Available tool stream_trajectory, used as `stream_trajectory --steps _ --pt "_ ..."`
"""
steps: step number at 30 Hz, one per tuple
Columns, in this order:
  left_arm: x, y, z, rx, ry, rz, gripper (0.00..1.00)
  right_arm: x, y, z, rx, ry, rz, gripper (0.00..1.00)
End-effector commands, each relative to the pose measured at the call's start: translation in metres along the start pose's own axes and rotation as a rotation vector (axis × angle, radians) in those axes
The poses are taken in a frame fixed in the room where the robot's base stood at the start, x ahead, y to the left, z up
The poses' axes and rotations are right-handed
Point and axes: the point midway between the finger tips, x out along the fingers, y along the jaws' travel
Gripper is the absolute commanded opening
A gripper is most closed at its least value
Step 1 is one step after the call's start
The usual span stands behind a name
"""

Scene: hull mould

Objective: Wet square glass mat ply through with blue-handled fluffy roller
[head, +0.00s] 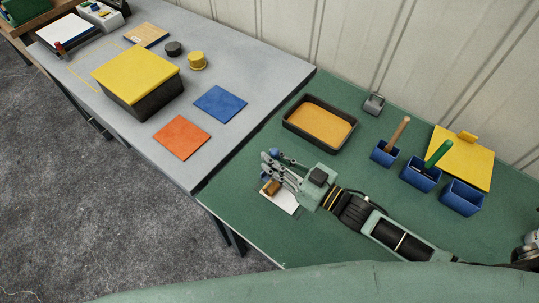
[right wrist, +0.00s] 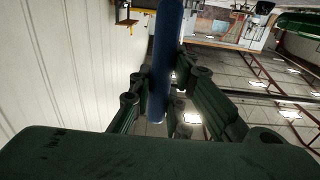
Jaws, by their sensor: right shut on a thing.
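My right gripper (head: 273,164) is over the near left part of the green table and is shut on the blue handle of the fluffy roller. The blue handle (right wrist: 165,62) stands between the fingers in the right wrist view. The roller's tan fluffy head (head: 271,188) is at the left end of a white square glass mat ply (head: 285,201). I cannot tell whether it presses on the ply. The gripper and wrist hide part of the ply. A black tray (head: 289,123) holding amber liquid (head: 321,123) stands behind the gripper. My left gripper is not in view.
Blue bins (head: 384,153) stand right of the tray, two holding handled tools. A yellow sheet (head: 465,156) lies behind them, and a small grey weight (head: 374,104) stands by the wall. The grey table (head: 228,68) holds a yellow-topped block (head: 137,77) and blue and orange sheets.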

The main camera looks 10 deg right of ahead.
Motion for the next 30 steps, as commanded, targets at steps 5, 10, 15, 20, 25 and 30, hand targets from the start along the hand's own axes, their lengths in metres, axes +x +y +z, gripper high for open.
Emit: stream_trajectory --steps 5,10,15,20,25,30 --pt "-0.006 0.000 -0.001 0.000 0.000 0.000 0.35 -0.017 0.000 0.001 0.001 -0.006 0.001 0.00" --pt "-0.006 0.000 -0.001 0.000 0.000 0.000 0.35 -0.022 0.000 0.002 0.000 -0.005 0.001 0.00" --pt "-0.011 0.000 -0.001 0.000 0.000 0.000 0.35 -0.036 0.001 0.001 0.000 -0.008 0.001 0.00" --pt "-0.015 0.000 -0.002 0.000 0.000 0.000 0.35 -0.052 0.001 0.001 0.001 -0.009 0.002 0.00" --pt "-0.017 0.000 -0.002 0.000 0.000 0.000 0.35 -0.059 0.001 0.001 0.000 -0.006 0.001 0.00" --pt "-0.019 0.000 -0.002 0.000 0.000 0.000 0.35 -0.067 0.001 0.001 0.001 -0.007 0.001 0.00"
